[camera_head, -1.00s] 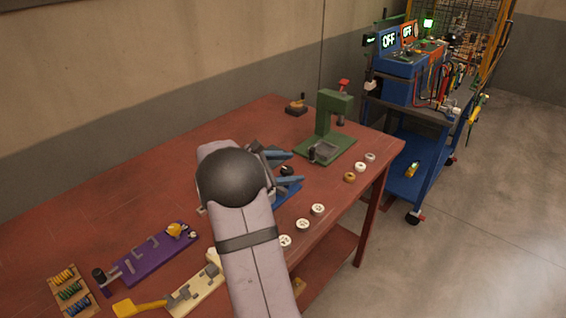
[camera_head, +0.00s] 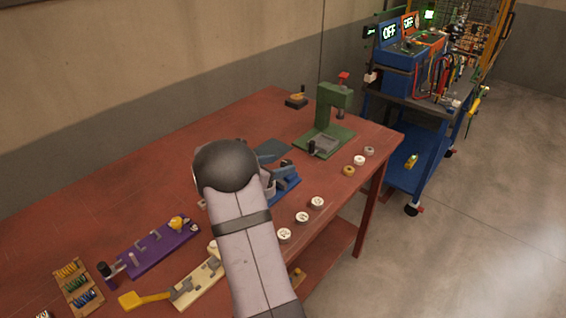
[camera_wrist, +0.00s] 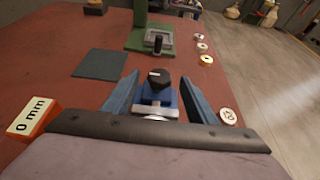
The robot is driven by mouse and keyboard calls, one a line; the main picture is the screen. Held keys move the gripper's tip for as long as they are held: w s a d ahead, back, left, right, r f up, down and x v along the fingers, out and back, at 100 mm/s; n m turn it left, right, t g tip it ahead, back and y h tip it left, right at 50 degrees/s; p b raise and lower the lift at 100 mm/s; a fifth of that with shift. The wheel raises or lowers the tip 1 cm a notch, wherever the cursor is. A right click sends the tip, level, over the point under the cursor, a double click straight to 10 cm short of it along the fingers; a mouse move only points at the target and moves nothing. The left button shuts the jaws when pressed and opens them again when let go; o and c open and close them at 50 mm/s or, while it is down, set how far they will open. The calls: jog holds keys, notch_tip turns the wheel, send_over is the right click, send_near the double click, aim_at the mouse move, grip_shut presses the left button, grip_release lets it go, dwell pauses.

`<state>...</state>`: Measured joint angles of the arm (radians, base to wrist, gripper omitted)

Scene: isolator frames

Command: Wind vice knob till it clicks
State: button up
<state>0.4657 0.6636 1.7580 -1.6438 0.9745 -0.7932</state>
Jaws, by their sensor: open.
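The small blue vice (camera_wrist: 160,97) shows ahead of my gripper in the wrist view, with a black knob (camera_wrist: 158,77) on top. My gripper (camera_wrist: 159,84) is open, its two blue fingers to the left and right of the vice and knob in that picture. I cannot tell whether a finger touches either. In the head view the blue vice (camera_head: 289,184) is partly hidden behind my arm, and its dark knob (camera_head: 286,163) shows at the back.
A green press (camera_head: 326,128) stands beyond the vice, near a flat dark square (camera_wrist: 101,63). White discs (camera_head: 302,217) line the front edge. An orange-white "0 mm" block (camera_wrist: 32,118) lies left. A purple fixture (camera_head: 150,247) is on the red bench (camera_head: 90,205).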

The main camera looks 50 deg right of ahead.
aim_at(287, 163)
jog(key=shift+x, duration=1.3)
jog(key=c, duration=1.1)
jog(key=shift+o, duration=0.2)
jog(key=shift+w+p, duration=0.1)
jog(key=shift+p, duration=0.25)
jog(key=shift+w+m+g+y+p, duration=0.15)
jog(key=shift+m+g+y+p, duration=0.1)
jog(key=shift+m+g, duration=0.7)
jog(key=shift+w+m+g+y+p, duration=0.15)
jog(key=shift+m+g+p, duration=0.1)
jog(key=shift+m+g, duration=0.65)
jog(key=shift+m+g+y, duration=0.3)
jog(key=shift+m+g, duration=0.35)
jog(key=shift+g, duration=0.3)
jog(key=shift+w+d+m+g+y+b, duration=0.15)
jog(key=shift+m+g+y+b, duration=0.15)
jog(key=shift+m+g, duration=0.45)
